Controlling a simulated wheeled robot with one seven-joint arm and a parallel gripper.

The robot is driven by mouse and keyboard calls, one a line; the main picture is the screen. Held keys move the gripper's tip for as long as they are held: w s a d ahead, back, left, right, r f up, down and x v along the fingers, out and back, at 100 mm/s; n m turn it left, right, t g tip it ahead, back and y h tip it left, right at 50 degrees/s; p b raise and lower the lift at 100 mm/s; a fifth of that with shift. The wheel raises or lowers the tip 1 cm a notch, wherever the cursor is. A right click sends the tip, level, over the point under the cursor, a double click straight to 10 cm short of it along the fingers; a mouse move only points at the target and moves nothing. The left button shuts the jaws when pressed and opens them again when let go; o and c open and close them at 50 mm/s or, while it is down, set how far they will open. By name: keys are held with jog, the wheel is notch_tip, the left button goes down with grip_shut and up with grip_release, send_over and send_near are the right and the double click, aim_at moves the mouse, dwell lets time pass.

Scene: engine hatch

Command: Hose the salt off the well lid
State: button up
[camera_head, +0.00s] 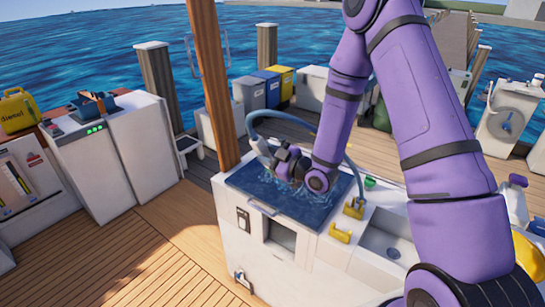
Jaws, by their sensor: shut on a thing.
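The well lid (250,181) is a dark blue flat panel on top of the white cabinet, with a handle bar at its front edge. Pale splashes or streaks like water show on it around my gripper. My gripper (273,158) is low over the lid, shut on the hose's end piece (261,146), a pale nozzle at its left. The grey-blue hose (300,121) arcs behind my wrist and comes down at the right of the lid. My wrist hides part of the lid, and I cannot make out any salt.
A wooden post (212,75) stands close at the left of the lid. Yellow fittings (341,232) and a sink (385,243) are to the right. Bins (266,88) stand behind. The wooden deck (150,265) at front left is clear.

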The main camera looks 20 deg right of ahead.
jog(key=x, duration=0.8)
dwell(0.7)
dwell(0.8)
notch_tip(320, 180, up, 5)
jog(key=shift+r, duration=0.1)
dwell(0.5)
dwell(0.5)
